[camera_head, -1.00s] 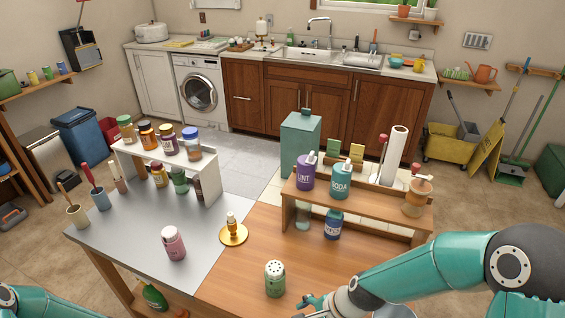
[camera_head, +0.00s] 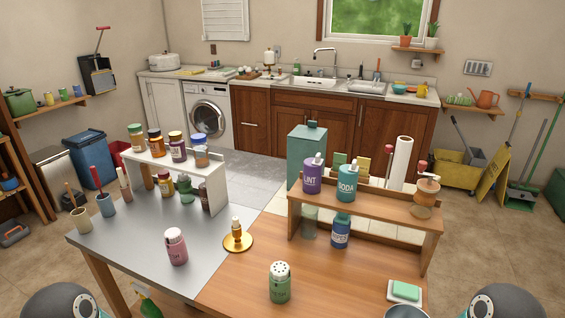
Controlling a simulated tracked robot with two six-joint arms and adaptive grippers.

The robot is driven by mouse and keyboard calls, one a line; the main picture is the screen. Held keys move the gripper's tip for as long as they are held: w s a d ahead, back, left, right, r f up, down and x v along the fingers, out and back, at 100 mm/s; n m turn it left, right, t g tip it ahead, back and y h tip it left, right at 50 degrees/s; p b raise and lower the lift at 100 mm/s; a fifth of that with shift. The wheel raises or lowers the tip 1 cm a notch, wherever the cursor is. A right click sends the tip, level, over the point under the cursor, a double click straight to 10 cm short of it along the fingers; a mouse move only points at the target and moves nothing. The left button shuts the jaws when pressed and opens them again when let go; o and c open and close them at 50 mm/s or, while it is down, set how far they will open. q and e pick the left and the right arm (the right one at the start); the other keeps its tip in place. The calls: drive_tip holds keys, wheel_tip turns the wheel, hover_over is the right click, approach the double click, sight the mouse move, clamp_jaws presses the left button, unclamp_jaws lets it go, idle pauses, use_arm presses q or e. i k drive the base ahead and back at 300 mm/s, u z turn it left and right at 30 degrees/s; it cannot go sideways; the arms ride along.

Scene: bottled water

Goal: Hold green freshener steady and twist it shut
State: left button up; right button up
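The green freshener (camera_head: 280,284) is a small green jar with a pale, perforated top. It stands upright on the wooden right part of the table (camera_head: 228,290), near the front edge. Its top sits on the jar; whether it is tight cannot be told. Nothing touches the jar. Neither of my grippers is in view. Only rounded dark joints of my arms show at the bottom left and bottom right corners.
A pink shaker (camera_head: 176,247) and a brass holder (camera_head: 238,242) stand left of the freshener. A green soap in a dish (camera_head: 404,291) lies to the right. Behind is a wooden shelf (camera_head: 368,212) with bottles. Bare wood surrounds the freshener.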

sight(280, 271)
drive_tip(key=u, duration=0.7)
drive_tip(key=i, duration=0.15)
drive_tip(key=z, duration=2.7)
drive_tip(key=k, duration=1.05)
drive_tip(key=u, duration=1.45)
drive_tip(key=i, duration=1)
drive_tip(key=z, duration=0.2)
